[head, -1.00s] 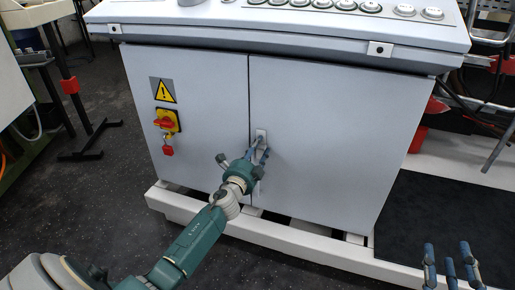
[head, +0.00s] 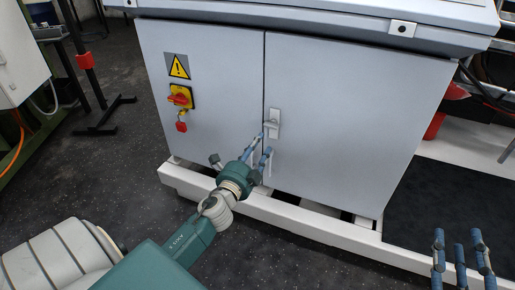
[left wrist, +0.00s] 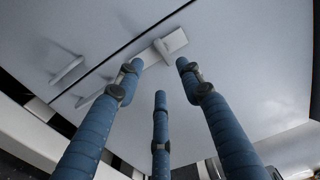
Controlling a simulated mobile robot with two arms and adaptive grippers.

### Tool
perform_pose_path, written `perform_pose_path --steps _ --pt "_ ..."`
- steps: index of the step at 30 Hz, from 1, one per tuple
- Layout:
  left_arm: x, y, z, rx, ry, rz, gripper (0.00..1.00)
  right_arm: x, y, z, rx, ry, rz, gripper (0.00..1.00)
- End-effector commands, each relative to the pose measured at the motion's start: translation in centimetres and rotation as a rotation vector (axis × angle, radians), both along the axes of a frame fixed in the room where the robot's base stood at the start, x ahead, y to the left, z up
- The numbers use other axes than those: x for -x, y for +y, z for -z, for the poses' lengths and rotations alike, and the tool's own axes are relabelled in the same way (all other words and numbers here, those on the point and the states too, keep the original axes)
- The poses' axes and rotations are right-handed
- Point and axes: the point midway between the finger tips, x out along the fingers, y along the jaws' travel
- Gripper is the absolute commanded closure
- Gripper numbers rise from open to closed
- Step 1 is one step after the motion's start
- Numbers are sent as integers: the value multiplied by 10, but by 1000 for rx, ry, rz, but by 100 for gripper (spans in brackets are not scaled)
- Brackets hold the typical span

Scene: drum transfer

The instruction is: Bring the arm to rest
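My left gripper (head: 264,144) is open, its blue fingers spread and pointing at the grey cabinet (head: 340,120). It is just below and left of the door handle (head: 274,118), beside the seam between the two doors. In the left wrist view the handle plate (left wrist: 174,42) shows beyond the spread fingers (left wrist: 158,82), with nothing held between them. One fingertip overlaps the handle's line of sight there; I cannot tell whether it touches. My right gripper (head: 458,245) is at the lower right, its fingers apart and empty.
The cabinet stands on a white base frame (head: 300,233). A red and yellow switch (head: 180,97) sits on the left door under a warning sign (head: 178,66). A dark mat (head: 430,210) lies at the right. Dark floor (head: 90,175) is open at the left.

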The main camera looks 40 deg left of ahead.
Motion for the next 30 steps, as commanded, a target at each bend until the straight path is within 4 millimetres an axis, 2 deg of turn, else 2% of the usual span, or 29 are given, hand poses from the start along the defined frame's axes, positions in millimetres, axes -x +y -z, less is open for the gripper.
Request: perform_pose_path --steps 4,20,23,26,27,30 --pt "6 -1 0 -1 -1 0 62 0 0 0 0 -1 0 60" --pt "6 -4 -1 10 -2 4 62 0 0 0 0 0 0 60" --pt "11 -26 -3 103 -20 32 62 0 0 0 0 0 0 60" --pt "22 -74 -11 331 -50 95 62 0 0 0 0 0 0 60" --pt "30 -97 -17 447 -62 125 62 0 0 0 0 0 0 60" --pt "48 -149 -34 730 -78 197 62 0 0 0 0 0 0 60"
